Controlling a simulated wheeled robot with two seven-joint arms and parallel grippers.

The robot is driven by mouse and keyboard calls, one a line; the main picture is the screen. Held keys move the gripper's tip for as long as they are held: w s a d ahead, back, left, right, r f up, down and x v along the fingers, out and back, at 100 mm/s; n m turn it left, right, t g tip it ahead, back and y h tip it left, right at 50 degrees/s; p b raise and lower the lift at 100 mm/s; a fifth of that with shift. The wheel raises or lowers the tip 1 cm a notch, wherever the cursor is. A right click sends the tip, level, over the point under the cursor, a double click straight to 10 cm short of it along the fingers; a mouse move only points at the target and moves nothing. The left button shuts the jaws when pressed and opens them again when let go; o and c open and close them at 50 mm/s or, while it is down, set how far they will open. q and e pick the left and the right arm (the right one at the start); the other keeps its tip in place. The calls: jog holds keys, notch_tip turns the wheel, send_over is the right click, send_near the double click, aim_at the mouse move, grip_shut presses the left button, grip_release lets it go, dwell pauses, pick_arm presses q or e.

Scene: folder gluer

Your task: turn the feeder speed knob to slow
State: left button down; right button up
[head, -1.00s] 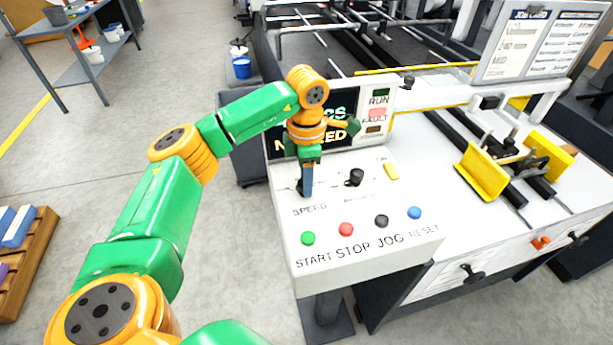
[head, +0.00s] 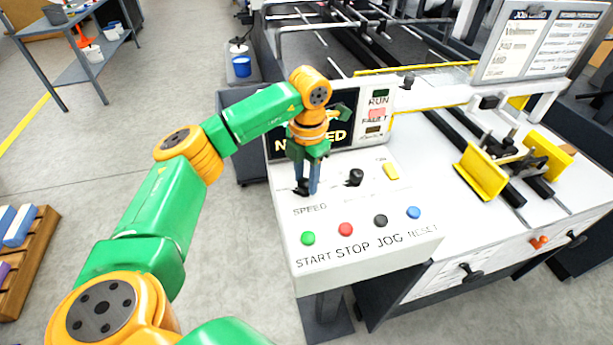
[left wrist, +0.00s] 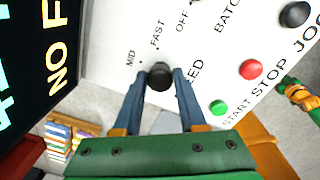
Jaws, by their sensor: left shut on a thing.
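The feeder speed knob (left wrist: 160,78) is a black round knob on the white sloped panel (head: 340,213). In the left wrist view my left gripper (left wrist: 160,84) has its two blue fingers shut on the knob, one on each side. The marks MID and FAST show beside the knob there; the SLOW mark and the knob's pointer cannot be made out. In the head view my left gripper (head: 307,190) points down at the knob above the word SPEED, and its fingers partly hide the knob. My right gripper is not in the head view.
A second black knob (head: 355,177) and a yellow switch (head: 391,172) sit to the right. Green (head: 308,238), red (head: 345,229), black (head: 380,221) and blue (head: 413,213) buttons line the panel's front. A display screen (head: 335,130) stands close behind the gripper.

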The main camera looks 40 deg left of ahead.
aim_at(306, 183)
pick_arm(q)
jog(key=shift+s+f, duration=0.1)
dwell(0.3)
jog(key=shift+c, duration=2.4)
grip_release()
notch_tip(306, 183, up, 7)
jog(key=shift+d+r+b, duration=0.1)
jog(key=shift+d+b, duration=0.05)
jog(key=shift+b, duration=0.2)
